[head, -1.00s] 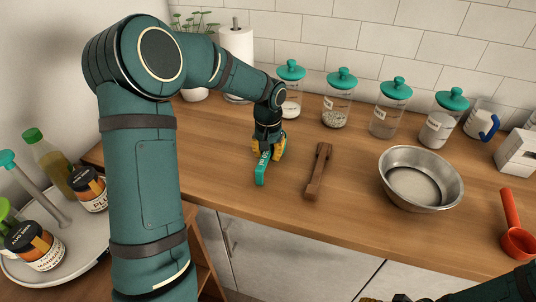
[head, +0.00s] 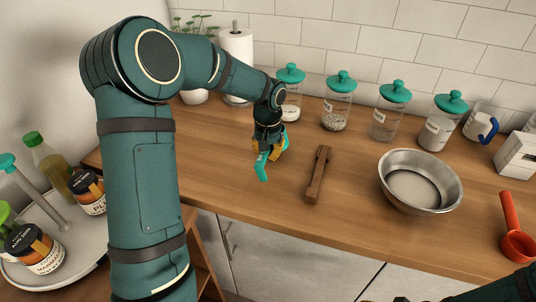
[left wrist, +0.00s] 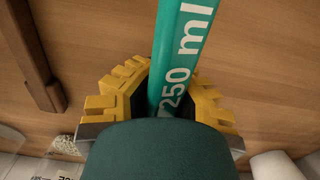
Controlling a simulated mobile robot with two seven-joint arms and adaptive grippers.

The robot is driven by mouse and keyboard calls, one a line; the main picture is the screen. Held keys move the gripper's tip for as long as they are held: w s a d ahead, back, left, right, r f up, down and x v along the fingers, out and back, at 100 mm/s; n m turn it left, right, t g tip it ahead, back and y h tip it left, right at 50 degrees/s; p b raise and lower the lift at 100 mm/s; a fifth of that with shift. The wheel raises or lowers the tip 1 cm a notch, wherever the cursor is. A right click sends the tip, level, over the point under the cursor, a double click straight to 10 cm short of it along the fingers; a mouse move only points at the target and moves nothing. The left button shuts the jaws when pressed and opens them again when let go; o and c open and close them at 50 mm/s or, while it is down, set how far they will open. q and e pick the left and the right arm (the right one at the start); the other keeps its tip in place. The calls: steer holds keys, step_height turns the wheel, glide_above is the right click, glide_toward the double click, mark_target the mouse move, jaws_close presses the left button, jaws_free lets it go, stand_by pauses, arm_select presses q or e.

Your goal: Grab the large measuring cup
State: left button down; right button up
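The measuring cup with a teal handle marked "250 ml" is held by my left gripper (head: 268,150) over the counter, left of the wooden tool. Its handle (head: 262,166) points toward the front of the counter in the head view. In the left wrist view the handle (left wrist: 180,50) runs between the yellow fingers of my left gripper (left wrist: 165,95), with a dark pad on each side. The cup's bowl is hidden. My right arm (head: 500,288) shows at the lower right edge; its gripper is out of view.
A wooden tool (head: 319,175), a metal bowl (head: 421,205) and a red scoop (head: 517,245) lie to the right. Several teal-lidded jars (head: 337,105) and a blue-handled jug (head: 486,125) stand along the wall. A round tray (head: 65,268) with jars is at left.

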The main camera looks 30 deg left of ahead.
arm_select(q)
steer(key=shift+r+p, duration=1.05)
steer(key=shift+r, duration=3.4)
